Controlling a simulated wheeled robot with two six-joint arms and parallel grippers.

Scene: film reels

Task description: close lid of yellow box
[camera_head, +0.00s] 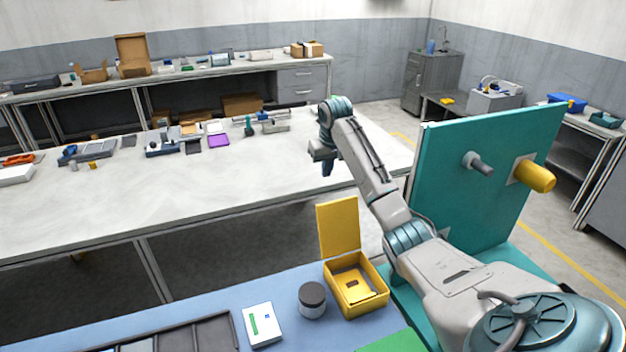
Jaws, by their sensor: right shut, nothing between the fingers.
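The yellow box (348,300) sits near the right end of the blue work surface, in the lower middle of the head view. Its lid (339,228) stands upright at the far side, so the box is open. Something yellow with a dark gap shows inside it. My right gripper (327,168) hangs above and beyond the lid, pointing down, over the area of the white table. It is shut and empty, and apart from the box and lid. My left gripper does not show.
A dark-lidded jar (312,300) stands just left of the box, and a white card or small box (262,325) lies further left. A dark tray (185,338) is at the lower left. A teal upright panel (480,180) with a yellow knob stands to the right.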

